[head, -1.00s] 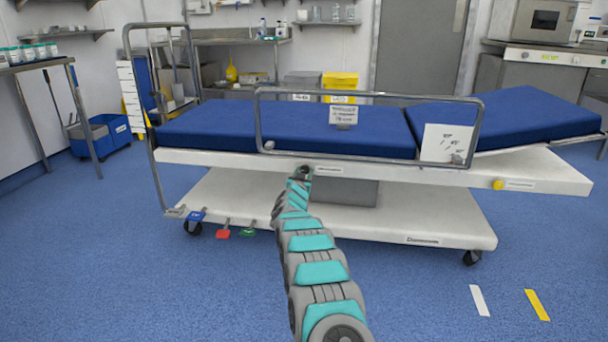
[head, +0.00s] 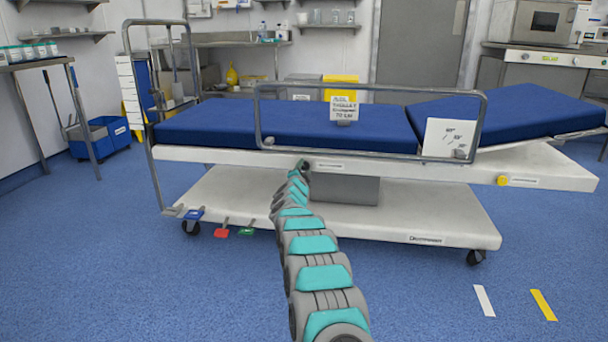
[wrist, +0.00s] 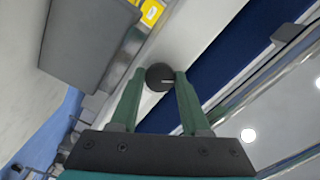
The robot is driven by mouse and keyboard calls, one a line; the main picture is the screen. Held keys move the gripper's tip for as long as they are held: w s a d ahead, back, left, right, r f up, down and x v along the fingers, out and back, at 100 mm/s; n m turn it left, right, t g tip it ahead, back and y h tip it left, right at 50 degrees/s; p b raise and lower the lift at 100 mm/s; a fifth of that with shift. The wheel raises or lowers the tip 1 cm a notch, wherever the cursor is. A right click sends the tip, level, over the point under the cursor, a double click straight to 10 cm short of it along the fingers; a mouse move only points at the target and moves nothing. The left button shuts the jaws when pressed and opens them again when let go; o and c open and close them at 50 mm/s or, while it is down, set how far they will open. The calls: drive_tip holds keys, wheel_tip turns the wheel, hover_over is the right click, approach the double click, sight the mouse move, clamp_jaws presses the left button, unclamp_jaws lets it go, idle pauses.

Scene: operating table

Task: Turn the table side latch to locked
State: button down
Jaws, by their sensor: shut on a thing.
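The operating table has a blue padded top (head: 230,120) and a white side frame (head: 400,170). The side latch (wrist: 160,77) is a round dark knob with a light line across its face, on the white side rail in the wrist view. My gripper (wrist: 158,85) is shut on this knob, with one green finger on each side of it. In the head view my gripper (head: 302,165) meets the side frame near the middle, and my arm hides the knob there. The light line lies nearly level in the wrist view.
A metal side rail (head: 370,90) stands above the latch. A yellow knob (head: 502,180) is on the frame further right. Red (head: 222,229) and green (head: 247,231) pedals stick out low at the left.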

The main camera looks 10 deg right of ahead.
drive_tip(key=m+b, duration=0.1)
drive_tip(key=m, duration=0.5)
idle(0.6)
drive_tip(key=shift+c, duration=1.9)
unclamp_jaws()
drive_tip(key=shift+s, duration=0.15)
